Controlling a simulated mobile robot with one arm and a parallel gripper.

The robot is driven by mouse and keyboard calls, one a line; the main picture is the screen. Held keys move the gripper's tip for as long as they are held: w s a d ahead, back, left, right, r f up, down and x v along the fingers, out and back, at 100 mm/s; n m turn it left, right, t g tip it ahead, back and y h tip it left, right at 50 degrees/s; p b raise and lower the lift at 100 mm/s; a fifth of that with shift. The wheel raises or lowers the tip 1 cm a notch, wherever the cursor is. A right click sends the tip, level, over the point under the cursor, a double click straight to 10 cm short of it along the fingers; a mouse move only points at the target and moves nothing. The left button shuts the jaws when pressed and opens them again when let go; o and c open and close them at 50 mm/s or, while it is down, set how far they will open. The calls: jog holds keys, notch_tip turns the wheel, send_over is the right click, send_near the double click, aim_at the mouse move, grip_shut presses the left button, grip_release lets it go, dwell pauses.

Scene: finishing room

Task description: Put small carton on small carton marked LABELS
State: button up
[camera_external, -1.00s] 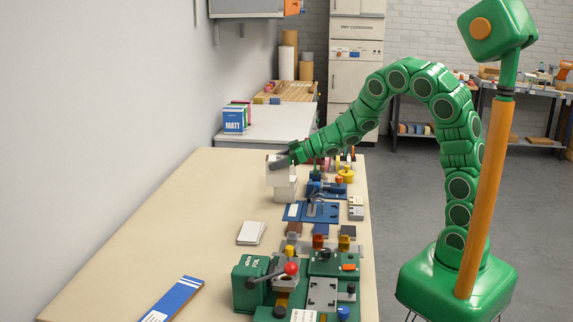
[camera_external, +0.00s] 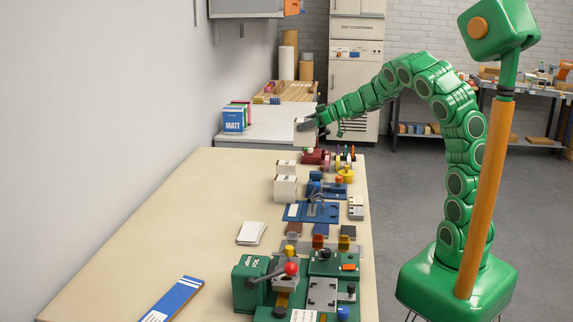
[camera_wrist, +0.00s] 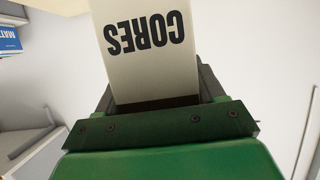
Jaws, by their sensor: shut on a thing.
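My gripper (camera_external: 307,124) is shut on a small white carton (camera_external: 304,137), held up above the far end of the bench. In the wrist view the carton (camera_wrist: 150,60) fills the space between the jaws (camera_wrist: 158,100) and reads CORES, upside down. Two pale cartons (camera_external: 285,188) (camera_external: 287,167) show on the bench, nearer the camera than my gripper. I cannot read any lettering on them, so I cannot tell which is marked LABELS, nor whether one stands on the other or behind it.
A blue fixture (camera_external: 312,212), a green machine with a red knob (camera_external: 262,285) and small coloured parts line the bench's right side. A white card stack (camera_external: 251,233) and a blue strip (camera_external: 175,300) lie to the left. The bench's left part is mostly clear.

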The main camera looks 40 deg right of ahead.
jog(key=shift+w+d+r, duration=0.1)
jog(key=shift+d+r, duration=0.1)
jog(key=shift+d, duration=0.8)
jog(key=shift+w+d, duration=0.1)
jog(key=shift+d, duration=0.1)
jog(key=shift+w, duration=0.2)
jog(key=shift+w+a+f, duration=0.15)
jog(key=shift+w+f, duration=2)
jog(key=shift+w, duration=0.1)
jog(key=shift+w+a+f, duration=0.2)
jog(key=shift+w+f, duration=1.9)
jog(key=shift+w, duration=0.1)
jog(key=shift+w+a+f, duration=0.15)
jog(key=shift+w+f, duration=2)
jog(key=shift+w, duration=0.1)
jog(key=shift+f, duration=0.2)
jog(key=o, duration=1.2)
jog(key=shift+r, duration=0.15)
